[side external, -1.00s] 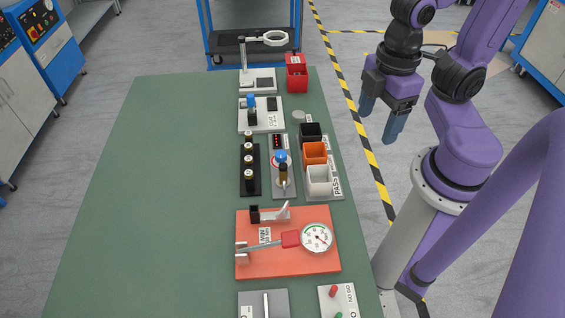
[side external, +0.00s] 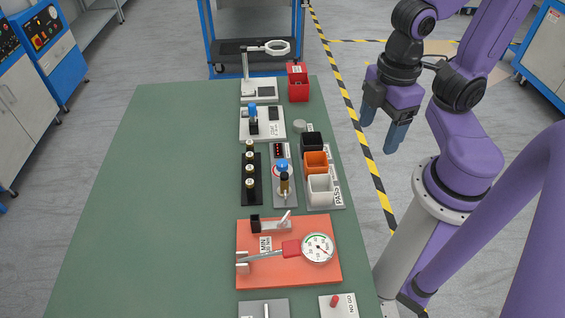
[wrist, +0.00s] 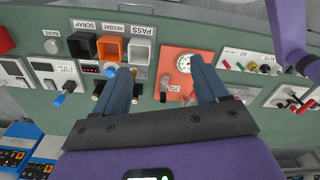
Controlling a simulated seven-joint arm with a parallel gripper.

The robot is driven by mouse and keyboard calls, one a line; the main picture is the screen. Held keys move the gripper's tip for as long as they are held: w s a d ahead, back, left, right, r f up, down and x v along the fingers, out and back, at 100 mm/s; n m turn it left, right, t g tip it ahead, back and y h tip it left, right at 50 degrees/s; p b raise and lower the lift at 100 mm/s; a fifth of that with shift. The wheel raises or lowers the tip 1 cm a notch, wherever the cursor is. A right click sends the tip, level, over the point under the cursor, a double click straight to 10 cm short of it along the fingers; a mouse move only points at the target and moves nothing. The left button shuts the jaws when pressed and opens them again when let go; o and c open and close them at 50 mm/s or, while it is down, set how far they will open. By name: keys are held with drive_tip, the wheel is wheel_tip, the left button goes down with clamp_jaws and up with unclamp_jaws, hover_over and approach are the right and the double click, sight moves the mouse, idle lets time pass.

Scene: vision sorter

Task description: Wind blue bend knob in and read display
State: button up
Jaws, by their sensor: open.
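One blue knob (side external: 282,166) is on a narrow grey fixture (side external: 284,201) with a small dark display (side external: 279,150) showing red marks, too small to read. A second blue knob (side external: 253,107) is on a white fixture (side external: 246,133) with a dark panel, farther back. I cannot tell from the labels which is the bend knob. The wrist view shows the knob beside the display (wrist: 113,70) and the other blue knob (wrist: 69,87). My gripper (side external: 382,125) is open and empty, raised beyond the table's right edge, apart from both knobs.
Black, orange and white bins (side external: 320,190) stand right of the display fixture. A black rack (side external: 251,195) with several pegs stands to its left. An orange plate (side external: 290,275) with a dial gauge (side external: 318,247) is nearer. The table's left half (side external: 150,200) is clear.

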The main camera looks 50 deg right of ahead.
drive_tip(key=shift+c, duration=1.4)
drive_tip(key=n, duration=1.3)
hover_over(282, 162)
wheel_tip(282, 162, down, 5)
wheel_tip(282, 162, down, 17)
drive_tip(key=shift+f, duration=0.15)
drive_tip(key=c, duration=1)
